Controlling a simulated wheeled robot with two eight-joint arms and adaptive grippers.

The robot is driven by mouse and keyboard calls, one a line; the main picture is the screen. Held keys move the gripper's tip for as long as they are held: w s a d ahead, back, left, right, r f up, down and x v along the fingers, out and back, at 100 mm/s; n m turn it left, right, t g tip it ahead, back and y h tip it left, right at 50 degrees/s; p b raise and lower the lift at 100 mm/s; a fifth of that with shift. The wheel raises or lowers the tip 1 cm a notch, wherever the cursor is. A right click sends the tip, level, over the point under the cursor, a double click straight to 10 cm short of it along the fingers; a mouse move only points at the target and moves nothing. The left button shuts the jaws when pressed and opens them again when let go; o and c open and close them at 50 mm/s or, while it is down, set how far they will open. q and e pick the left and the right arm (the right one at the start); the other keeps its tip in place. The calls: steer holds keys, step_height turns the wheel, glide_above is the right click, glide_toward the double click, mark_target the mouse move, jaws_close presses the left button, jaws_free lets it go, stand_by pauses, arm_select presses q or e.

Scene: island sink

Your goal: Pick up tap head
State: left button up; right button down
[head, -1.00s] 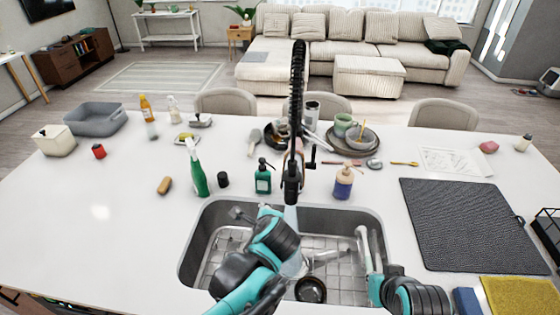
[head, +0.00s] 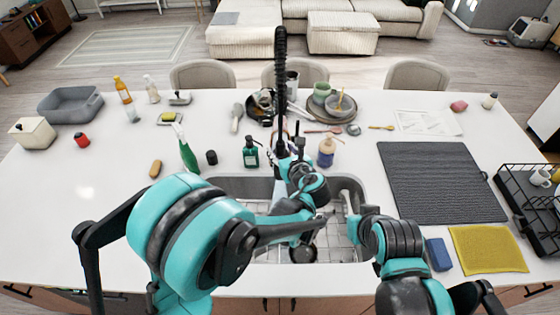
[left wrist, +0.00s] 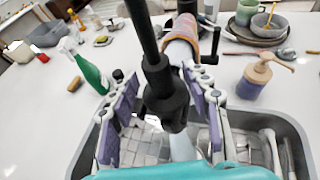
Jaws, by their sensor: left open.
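The black tap head (left wrist: 166,95) hangs from the spring-hose tap (head: 280,75) over the sink. A pale stream, apparently water, falls below it. In the left wrist view my left gripper (left wrist: 168,105) is open, with one purple-padded finger on each side of the tap head; I cannot tell whether either touches it. In the head view my left gripper (head: 296,168) is at the tap head and partly hides it. My right gripper (head: 348,206) is low over the right side of the sink; its jaws are unclear.
The sink (head: 240,186) has a wire grid and a dark round item (head: 303,253) inside. A green soap bottle (head: 251,153), an amber-blue pump bottle (head: 326,152) and a green spray bottle (head: 188,155) stand behind it. A dark drying mat (head: 440,182) lies right.

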arm_select(q)
steer(key=shift+w+a+f, duration=0.15)
steer(key=shift+w+f, duration=0.15)
steer(key=shift+w, duration=0.35)
jaws_close()
steer(key=shift+s+r, duration=0.1)
